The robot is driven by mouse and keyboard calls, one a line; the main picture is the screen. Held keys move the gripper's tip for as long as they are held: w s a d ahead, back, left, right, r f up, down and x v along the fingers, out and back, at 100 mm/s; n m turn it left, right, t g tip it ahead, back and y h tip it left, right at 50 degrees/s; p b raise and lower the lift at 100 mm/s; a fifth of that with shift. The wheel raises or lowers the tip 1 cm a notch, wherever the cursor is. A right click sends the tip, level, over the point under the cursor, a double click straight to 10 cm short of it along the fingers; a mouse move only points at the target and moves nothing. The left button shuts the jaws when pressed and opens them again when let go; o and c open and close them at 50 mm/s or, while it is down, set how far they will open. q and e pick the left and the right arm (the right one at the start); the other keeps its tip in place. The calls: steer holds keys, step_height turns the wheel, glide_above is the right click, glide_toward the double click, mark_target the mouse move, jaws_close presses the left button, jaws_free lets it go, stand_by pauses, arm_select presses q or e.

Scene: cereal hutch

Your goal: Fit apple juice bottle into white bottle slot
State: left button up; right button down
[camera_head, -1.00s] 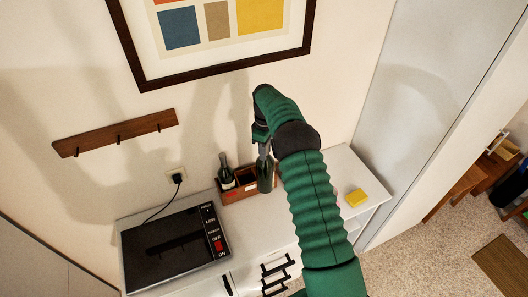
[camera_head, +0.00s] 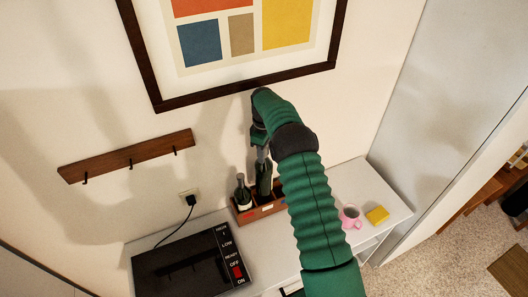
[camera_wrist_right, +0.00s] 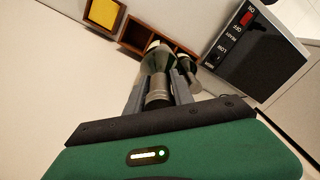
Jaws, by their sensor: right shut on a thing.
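My right gripper (camera_head: 260,148) is shut on the neck of a dark green bottle (camera_head: 264,178) and holds it upright at the wooden slotted box (camera_head: 262,213). In the right wrist view, the gripper's fingers (camera_wrist_right: 158,88) lie on both sides of this bottle's neck, and its body (camera_wrist_right: 156,58) overlaps the box (camera_wrist_right: 134,36). I cannot tell whether its base is inside a slot or above it. A second dark bottle with a pale label (camera_head: 243,194) stands in the box's left end; it also shows in the wrist view (camera_wrist_right: 188,72). Which bottle is apple juice is unreadable. My left gripper is out of view.
A black appliance (camera_head: 190,265) with a control panel is left of the box, near a plugged cord (camera_head: 191,200). A pink mug (camera_head: 349,218) and a yellow block (camera_head: 377,215) stand to the right. A wall rack (camera_head: 128,157) and a framed picture (camera_head: 158,85) hang behind.

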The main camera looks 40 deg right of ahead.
steer(key=shift+w+a+f, duration=0.15)
steer(key=shift+w+f, duration=0.05)
steer(key=shift+f, duration=0.2)
steer(key=shift+w+f+b, duration=0.35)
steer(key=shift+f+b, duration=0.25)
steer(key=shift+f, duration=0.2)
steer(key=shift+w+f, duration=0.1)
steer(key=shift+f, duration=0.25)
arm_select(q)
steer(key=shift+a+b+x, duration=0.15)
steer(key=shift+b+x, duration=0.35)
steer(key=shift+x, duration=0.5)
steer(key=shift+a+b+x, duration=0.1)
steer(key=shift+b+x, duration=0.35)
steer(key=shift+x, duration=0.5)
arm_select(e)
steer(key=shift+f, duration=1.3)
